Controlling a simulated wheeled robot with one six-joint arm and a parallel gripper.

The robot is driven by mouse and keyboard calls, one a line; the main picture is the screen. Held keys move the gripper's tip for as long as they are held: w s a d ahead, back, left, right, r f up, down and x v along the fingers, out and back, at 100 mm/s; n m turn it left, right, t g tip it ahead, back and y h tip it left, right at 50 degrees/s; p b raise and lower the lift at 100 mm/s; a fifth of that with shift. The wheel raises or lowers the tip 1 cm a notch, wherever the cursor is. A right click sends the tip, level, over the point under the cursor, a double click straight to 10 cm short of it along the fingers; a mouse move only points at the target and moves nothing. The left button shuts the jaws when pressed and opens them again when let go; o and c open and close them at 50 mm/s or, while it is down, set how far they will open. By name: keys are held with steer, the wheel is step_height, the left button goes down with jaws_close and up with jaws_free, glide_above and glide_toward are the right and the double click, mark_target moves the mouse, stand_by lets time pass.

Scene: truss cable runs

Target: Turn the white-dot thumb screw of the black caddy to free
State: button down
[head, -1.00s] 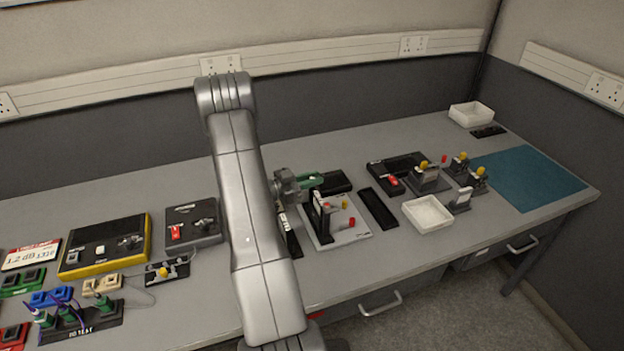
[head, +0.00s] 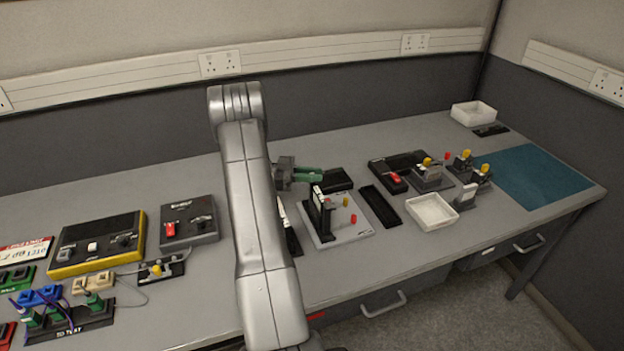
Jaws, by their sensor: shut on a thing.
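A black upright holder (head: 319,214), which may be the black caddy, stands on a pale grey plate (head: 345,236). A yellow knob (head: 346,202) and a red knob (head: 353,218) show beside it. No white dot can be made out, so I cannot tell which part is the white-dot thumb screw. My gripper (head: 318,176) points right, with green jaws close together, just above and behind the upright's top in the picture. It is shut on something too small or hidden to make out. My arm hides the bench to the left of the plate.
A flat black box (head: 336,180) lies behind the plate and a black tray (head: 380,206) to its right. A white bin (head: 432,212) and small yellow-knobbed stands (head: 432,178) are farther right. Grey (head: 189,222) and yellow-edged (head: 97,245) units are left.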

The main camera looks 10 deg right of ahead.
steer(key=shift+m+g, duration=0.5)
steer(key=shift+g, duration=0.1)
steer(key=c, duration=1.4)
jaws_free()
steer(key=shift+v, duration=3.75)
steer(key=shift+d, duration=0.1)
